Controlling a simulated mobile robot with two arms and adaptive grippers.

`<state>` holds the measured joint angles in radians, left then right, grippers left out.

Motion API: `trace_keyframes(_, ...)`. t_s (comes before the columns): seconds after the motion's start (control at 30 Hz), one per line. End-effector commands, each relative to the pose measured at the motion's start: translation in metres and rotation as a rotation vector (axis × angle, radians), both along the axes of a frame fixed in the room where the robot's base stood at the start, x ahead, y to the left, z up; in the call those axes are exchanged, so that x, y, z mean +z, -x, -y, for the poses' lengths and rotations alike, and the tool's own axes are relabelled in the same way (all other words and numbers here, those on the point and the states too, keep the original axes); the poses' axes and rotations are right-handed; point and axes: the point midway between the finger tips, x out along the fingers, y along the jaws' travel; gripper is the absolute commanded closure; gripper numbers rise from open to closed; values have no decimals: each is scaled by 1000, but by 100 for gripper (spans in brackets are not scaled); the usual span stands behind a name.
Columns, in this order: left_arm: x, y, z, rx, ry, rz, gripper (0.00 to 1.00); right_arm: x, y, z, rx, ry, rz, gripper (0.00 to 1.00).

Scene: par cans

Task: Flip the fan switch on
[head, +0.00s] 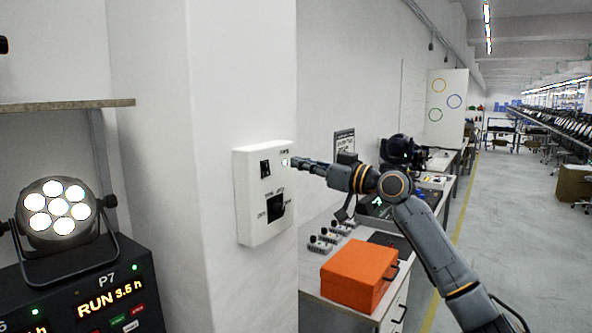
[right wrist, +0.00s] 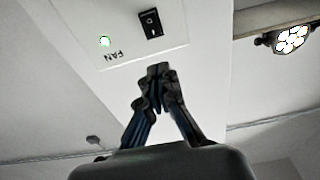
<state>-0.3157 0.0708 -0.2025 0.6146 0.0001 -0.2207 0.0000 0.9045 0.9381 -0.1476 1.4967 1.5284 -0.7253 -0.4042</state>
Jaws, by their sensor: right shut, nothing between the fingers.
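A white switch box (head: 250,215) is fixed to the pale pillar, left of my right gripper (head: 294,162). It carries a black rocker switch (head: 265,168) at upper left, a small lit lamp (head: 285,162) and a dark knob-like control (head: 276,207) below. In the right wrist view the box face (right wrist: 190,32) appears upside down, with the rocker (right wrist: 150,22), lit greenish-white lamp (right wrist: 104,41) and "FAN" label (right wrist: 116,56). My right gripper (right wrist: 158,72) is shut and empty. Its fingertips are close to the box, beside the rocker; contact cannot be told. My left gripper is out of view.
An orange box (head: 355,275) and small switches stand on the bench right of the pillar. A lit par can (head: 57,212) sits on a dark unit (head: 100,300) reading "RUN 3.5 h" at left. A shelf (head: 60,104) is above it.

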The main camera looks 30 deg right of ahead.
Motion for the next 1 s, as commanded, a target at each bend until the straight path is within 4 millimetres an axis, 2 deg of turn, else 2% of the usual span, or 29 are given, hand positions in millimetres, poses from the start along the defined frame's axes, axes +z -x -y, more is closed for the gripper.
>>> trace_keyframes(0.03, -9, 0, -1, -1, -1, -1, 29, -4, 7, 3, 0, 3, -1, 100)
trace_keyframes(0.2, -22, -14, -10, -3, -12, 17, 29, -1, 33, 14, -1, 2, 0, 100)
trace_keyframes(0.33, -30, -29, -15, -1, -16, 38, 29, 3, 52, 22, -1, 2, 0, 100)
trace_keyframes(0.43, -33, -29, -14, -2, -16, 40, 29, 6, 60, 25, 0, 1, -1, 100)
trace_keyframes(0.7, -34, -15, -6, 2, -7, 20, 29, 8, 65, 27, 1, 0, -2, 100)
trace_keyframes(1.0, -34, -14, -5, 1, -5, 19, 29, 9, 65, 27, 1, 0, -1, 100)
